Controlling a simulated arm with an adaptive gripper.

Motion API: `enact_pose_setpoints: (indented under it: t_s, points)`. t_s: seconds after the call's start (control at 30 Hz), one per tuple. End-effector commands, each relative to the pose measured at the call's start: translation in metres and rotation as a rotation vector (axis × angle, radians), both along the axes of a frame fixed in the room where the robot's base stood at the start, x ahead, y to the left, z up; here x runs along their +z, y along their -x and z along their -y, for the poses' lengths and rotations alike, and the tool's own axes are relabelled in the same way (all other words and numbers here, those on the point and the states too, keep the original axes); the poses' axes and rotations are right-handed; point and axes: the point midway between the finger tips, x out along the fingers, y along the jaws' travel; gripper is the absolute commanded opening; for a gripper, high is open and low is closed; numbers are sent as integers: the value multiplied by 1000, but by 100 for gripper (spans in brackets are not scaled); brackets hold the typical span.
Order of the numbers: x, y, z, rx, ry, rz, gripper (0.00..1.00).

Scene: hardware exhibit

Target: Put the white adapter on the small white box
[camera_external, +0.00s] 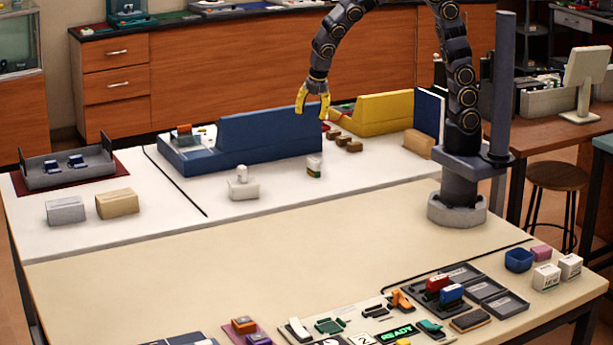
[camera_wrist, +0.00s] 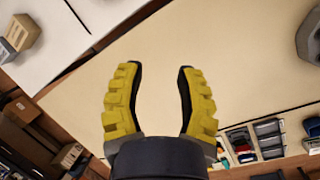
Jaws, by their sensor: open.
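A small white block-like piece, which looks like the white adapter (camera_external: 242,173), sits upright on top of a small white box (camera_external: 243,190) on the white part of the table. The adapter's details are too small to tell. My gripper (camera_external: 313,112) has yellow fingers and hangs above the table, to the right of and higher than the box, apart from it. In the wrist view my gripper (camera_wrist: 160,98) is open, with nothing between its fingers. I cannot make out the adapter or the small white box in the wrist view.
A blue angled stand (camera_external: 270,135) and a yellow one (camera_external: 385,112) are behind. A pale box (camera_external: 66,210) and tan box (camera_external: 117,203) stand left. The beige table middle (camera_external: 270,260) is clear.

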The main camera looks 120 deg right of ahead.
Motion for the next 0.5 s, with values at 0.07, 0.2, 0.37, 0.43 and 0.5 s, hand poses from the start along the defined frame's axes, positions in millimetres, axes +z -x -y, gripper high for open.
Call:
enact_pose_setpoints:
  t_s: [0.07,0.2,0.37,0.43,0.5]
  points:
    - [17,30,-37,-139,-46,24,35]
    - [34,89,-93,-399,-122,34,35]
    - [42,157,-141,-663,-179,16,35]
    - [44,180,-154,-751,-193,12,35]
    - [43,199,-163,-822,-197,-1,35]
